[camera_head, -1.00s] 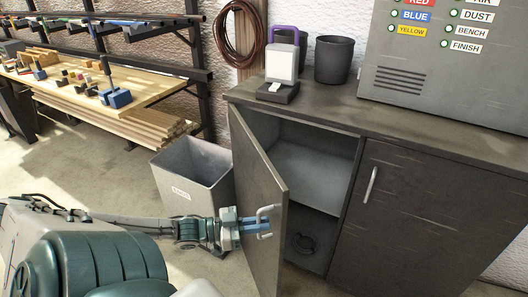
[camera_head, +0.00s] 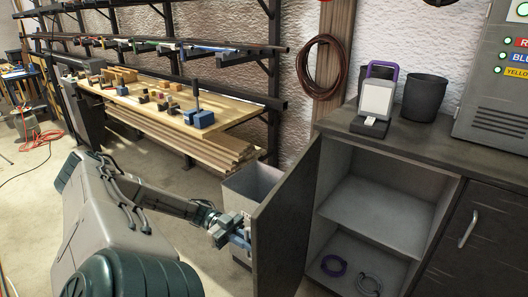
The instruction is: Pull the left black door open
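The left black door (camera_head: 285,232) stands wide open, swung out to the left, with its inner face toward me. My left gripper (camera_head: 240,238) is at the door's outer side near the free edge, with its blue fingers partly hidden by the door. It appears shut on the door's handle, which is mostly hidden behind the edge. The right door (camera_head: 470,245) is closed. My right gripper is not in view.
A grey bin (camera_head: 250,185) stands just behind the open door, close to my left gripper. A purple-handled device (camera_head: 377,98) and a dark cup (camera_head: 424,97) stand on the cabinet top. A wooden workbench (camera_head: 165,115) is at the back left.

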